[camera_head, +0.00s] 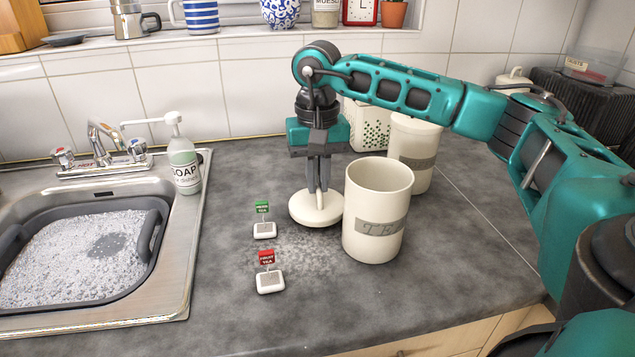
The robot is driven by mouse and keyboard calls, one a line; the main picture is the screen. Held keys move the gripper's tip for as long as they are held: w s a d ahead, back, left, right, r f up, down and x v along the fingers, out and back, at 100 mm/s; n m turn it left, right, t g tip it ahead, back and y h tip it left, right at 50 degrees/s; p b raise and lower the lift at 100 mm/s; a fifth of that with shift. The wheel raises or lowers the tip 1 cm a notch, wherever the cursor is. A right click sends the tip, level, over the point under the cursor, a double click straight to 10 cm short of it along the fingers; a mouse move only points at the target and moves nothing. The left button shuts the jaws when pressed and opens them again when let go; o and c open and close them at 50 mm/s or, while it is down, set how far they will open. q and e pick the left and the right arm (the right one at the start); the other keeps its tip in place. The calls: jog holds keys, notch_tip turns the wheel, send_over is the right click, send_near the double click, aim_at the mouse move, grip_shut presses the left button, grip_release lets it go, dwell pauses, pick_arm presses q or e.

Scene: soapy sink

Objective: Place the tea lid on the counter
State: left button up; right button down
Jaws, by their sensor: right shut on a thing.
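The tea lid (304,212) is a round cream disc with a knob on top. It is level, at or just above the grey counter (440,270); I cannot tell whether it touches. My right gripper (319,192) points straight down and is shut on the lid's knob. The cream tea canister (370,232), with a grey label band, stands upright and open just right of the lid. My left gripper is not in view.
A second canister (421,140) and a dotted white container (368,128) stand behind. A soap bottle (183,165) stands by the soapy sink (190,255). The front right counter is clear.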

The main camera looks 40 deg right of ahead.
jog(key=shift+f, duration=0.45)
jog(key=shift+f, duration=0.1)
jog(key=c, duration=1.2)
grip_release()
notch_tip(320, 180, up, 12)
jog(key=p, duration=0.1)
